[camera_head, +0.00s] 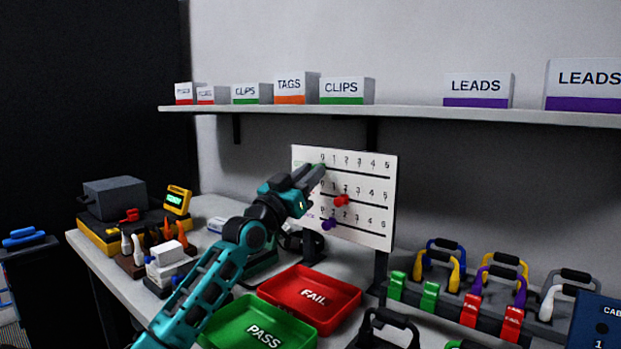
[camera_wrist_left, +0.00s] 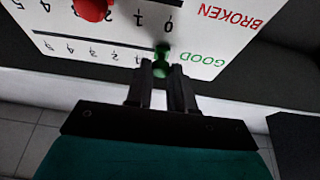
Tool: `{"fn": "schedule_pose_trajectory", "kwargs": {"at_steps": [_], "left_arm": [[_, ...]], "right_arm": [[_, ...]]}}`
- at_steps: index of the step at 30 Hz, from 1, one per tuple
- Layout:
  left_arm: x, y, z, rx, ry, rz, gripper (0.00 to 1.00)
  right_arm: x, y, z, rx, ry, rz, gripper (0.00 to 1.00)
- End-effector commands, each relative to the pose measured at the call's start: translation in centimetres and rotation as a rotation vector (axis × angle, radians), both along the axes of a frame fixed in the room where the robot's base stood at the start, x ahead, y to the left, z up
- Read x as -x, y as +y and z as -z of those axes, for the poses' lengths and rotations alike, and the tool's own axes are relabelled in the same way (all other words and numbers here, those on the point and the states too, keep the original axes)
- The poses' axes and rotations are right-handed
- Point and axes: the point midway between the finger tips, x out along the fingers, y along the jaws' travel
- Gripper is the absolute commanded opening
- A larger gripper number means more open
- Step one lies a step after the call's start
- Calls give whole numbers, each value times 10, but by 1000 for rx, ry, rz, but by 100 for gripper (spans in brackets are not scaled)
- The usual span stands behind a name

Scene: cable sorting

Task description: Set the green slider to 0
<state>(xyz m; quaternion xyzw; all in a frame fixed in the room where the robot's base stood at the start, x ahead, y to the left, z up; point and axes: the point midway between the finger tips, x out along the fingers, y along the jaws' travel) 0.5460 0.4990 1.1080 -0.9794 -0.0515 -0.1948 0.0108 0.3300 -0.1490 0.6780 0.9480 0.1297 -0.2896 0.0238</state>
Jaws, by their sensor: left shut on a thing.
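The white slider board (camera_head: 365,222) stands upright at the back of the table, with three numbered rows. My left gripper (camera_head: 319,170) reaches the left end of the top row. In the left wrist view the board shows upside down, and my left gripper (camera_wrist_left: 161,75) is shut on the green slider (camera_wrist_left: 162,57) in the GOOD row. The slider is at the 0 end, beyond the 1. The 0 mark itself is hidden there, so exact alignment cannot be told. In the head view my fingers mostly hide the green slider. My right gripper is not in view.
The red slider (camera_head: 341,200) and purple slider (camera_head: 328,224) sit on the lower rows. A red FAIL tray (camera_head: 341,314) and green PASS tray (camera_head: 226,311) lie in front. A shelf (camera_head: 420,112) with labelled boxes runs above. Coloured cables (camera_head: 455,266) stand right.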

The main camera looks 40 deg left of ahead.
Motion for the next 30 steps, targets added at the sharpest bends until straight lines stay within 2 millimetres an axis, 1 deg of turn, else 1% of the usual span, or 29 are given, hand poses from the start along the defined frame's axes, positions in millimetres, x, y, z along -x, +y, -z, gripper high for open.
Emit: {"fn": "schedule_pose_trajectory", "kwargs": {"at_steps": [1,4,5,12,20,23,26,30], "left_arm": [[1,5,-1,1,-1,-9,0],[1,5,-2,0,-1,-11,0],[1,5,-2,0,-1,-11,25],[1,4,-2,-1,-2,-9,47],[1,3,-1,-1,-1,-7,47],[5,2,1,0,-1,-6,47],[14,1,6,-1,1,-6,47],[32,-1,15,-1,3,-7,47]], "right_arm": [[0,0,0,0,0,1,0],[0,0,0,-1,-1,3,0],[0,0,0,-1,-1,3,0],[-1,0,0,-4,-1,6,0],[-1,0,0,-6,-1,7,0],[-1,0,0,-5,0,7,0],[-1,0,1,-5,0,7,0],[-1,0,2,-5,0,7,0]]}}
